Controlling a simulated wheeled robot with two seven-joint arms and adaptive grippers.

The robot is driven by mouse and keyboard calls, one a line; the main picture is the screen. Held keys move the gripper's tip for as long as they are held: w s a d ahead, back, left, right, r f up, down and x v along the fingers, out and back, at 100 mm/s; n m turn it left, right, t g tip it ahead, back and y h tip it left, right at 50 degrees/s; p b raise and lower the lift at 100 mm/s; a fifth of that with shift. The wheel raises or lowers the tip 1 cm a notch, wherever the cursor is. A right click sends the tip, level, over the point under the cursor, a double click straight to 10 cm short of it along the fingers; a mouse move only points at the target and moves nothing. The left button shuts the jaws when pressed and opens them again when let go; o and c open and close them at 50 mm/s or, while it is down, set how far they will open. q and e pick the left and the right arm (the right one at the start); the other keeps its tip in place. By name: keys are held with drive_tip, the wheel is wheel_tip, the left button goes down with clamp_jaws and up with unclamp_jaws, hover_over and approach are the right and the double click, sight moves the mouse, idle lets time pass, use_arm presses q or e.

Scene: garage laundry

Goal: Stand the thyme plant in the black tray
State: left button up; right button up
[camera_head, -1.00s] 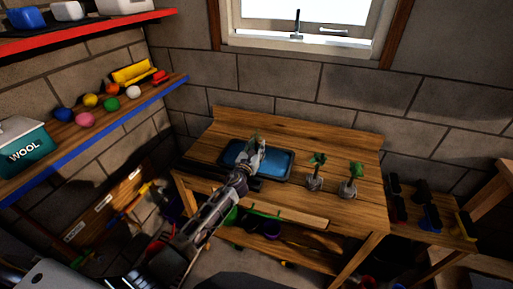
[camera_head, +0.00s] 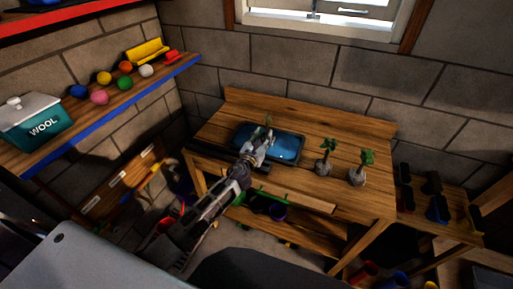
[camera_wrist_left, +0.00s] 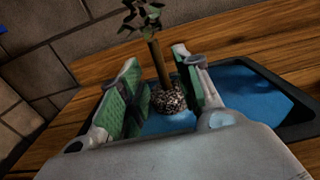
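A small plant, which I take to be the thyme (camera_wrist_left: 155,55), has a bare brown stem and a speckled root ball (camera_wrist_left: 168,99). It stands nearly upright in the black tray (camera_wrist_left: 292,95), on its blue floor. In the head view the tray (camera_head: 300,150) is on the wooden bench, and the plant's top (camera_head: 268,121) shows just beyond my gripper. My left gripper (camera_wrist_left: 163,85) is open, with its green-padded fingers on either side of the plant. A gap shows beside the left finger; I cannot tell if the right finger touches. My right gripper is not in view.
Two similar plants (camera_head: 325,158) (camera_head: 360,168) stand on the bench (camera_head: 300,185) right of the tray. A block wall is behind. A shelf at left holds coloured balls and a wool box (camera_head: 38,122). Dark and coloured holders (camera_head: 437,208) are at right.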

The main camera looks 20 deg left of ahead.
use_arm(q)
drive_tip(key=shift+s+a, duration=0.1)
drive_tip(key=shift+s, duration=3.3)
